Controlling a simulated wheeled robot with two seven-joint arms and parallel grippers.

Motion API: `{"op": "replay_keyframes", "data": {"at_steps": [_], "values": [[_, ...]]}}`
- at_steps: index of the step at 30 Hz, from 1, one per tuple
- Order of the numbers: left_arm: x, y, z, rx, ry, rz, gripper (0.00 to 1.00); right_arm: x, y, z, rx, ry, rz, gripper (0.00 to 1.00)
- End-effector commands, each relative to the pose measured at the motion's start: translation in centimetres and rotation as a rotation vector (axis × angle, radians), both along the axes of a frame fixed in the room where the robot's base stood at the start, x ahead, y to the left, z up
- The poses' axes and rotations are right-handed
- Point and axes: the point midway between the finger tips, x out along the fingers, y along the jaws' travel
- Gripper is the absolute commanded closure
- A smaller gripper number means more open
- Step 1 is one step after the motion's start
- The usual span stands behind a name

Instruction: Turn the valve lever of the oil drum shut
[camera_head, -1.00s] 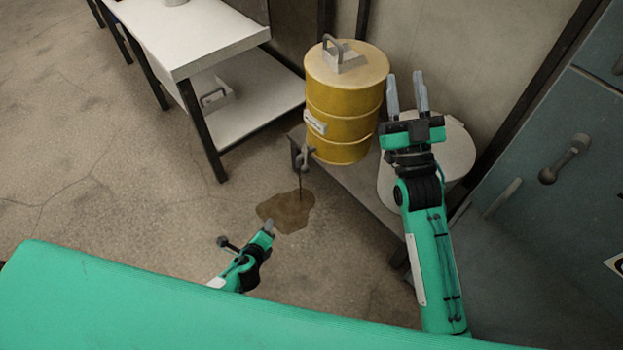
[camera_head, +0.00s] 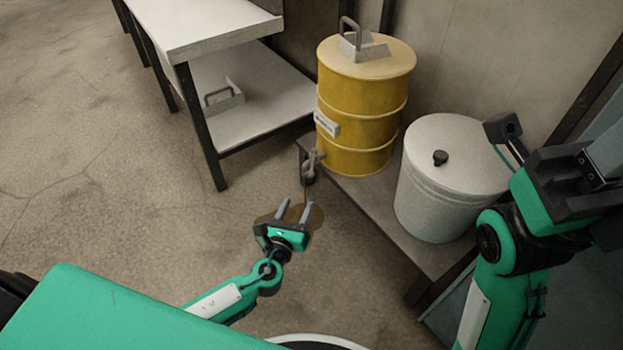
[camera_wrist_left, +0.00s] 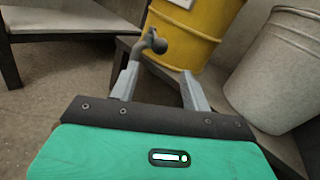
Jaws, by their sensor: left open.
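The yellow oil drum (camera_head: 362,105) stands on a low grey bench. Its grey valve (camera_head: 311,163) sticks out low on the drum's left side, and a thin dark stream runs down from it. The valve also shows in the left wrist view (camera_wrist_left: 152,42), with a rounded knob; I cannot tell the lever's exact angle. My left gripper (camera_head: 296,208) is open and empty, below and in front of the valve and apart from it. In the left wrist view the valve lies beyond and between the fingers.
A brown oil puddle (camera_head: 318,220) lies on the floor behind my left gripper. A lidded whitish bin (camera_head: 447,185) stands right of the drum on the bench (camera_head: 385,200). A white shelved table (camera_head: 205,30) stands at the left. The floor at left is clear.

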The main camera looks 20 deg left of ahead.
Motion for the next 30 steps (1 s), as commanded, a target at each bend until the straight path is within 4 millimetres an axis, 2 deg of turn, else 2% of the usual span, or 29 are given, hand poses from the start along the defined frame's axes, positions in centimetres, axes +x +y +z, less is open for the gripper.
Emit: {"op": "replay_keyframes", "data": {"at_steps": [6, 15, 22, 30], "values": [[4.2, -0.1, -0.2, -0.001, -0.003, 0.001, 0.52, -0.1, -0.2, 0.0, 0.015, -0.014, 0.003, 0.64], [9.4, -0.1, -0.2, -0.002, -0.001, 0.0, 0.52, -0.5, -0.6, 0.4, 0.035, -0.035, 0.01, 0.64], [11.5, -0.2, -0.2, -0.002, 0.002, 0.0, 0.52, -0.6, -0.7, 0.7, 0.045, -0.04, 0.017, 0.64], [11.9, -0.2, -0.1, -0.002, 0.003, -0.001, 0.52, -0.9, -0.8, 1.1, 0.048, -0.054, 0.018, 0.64]]}}
